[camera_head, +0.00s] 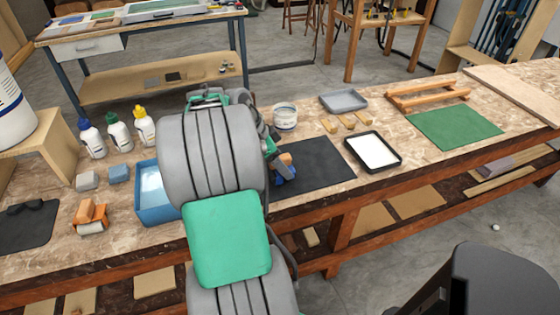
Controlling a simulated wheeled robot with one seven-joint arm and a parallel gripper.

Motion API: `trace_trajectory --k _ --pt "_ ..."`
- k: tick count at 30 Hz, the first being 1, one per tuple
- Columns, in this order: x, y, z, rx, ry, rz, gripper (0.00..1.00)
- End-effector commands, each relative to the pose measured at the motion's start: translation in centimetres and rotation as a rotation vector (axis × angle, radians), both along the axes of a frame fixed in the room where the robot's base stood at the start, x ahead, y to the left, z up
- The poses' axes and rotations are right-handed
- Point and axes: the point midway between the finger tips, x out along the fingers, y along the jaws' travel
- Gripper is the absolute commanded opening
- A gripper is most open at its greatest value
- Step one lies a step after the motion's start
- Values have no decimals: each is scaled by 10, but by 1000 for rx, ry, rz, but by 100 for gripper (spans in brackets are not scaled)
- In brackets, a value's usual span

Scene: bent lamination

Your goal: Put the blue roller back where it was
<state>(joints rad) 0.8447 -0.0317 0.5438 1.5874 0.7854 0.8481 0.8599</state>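A small blue object (287,175), which looks like the blue roller, shows over the near left part of the black mat (325,162). A tan piece shows just above it. My gripper (277,163) is right beside the blue object, mostly hidden behind my own grey and green arm. I cannot tell whether its fingers are closed on the roller, or whether the roller touches the mat. An orange roller (91,213) with a pale cylinder stands on the bench at the left.
A blue tray (154,207) is partly behind my arm. Glue bottles (117,133) and small blocks stand at the left. A white tub (285,117), wooden blocks (347,122), a grey tray (344,100), a black-rimmed white tray (372,151) and a green mat (455,127) lie to the right.

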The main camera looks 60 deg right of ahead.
Motion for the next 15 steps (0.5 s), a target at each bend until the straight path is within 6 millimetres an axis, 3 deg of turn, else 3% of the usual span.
trace_trajectory --k 14,15 --pt "0 0 -9 -1 -1 0 37" --pt "0 0 -11 -1 -1 0 30"
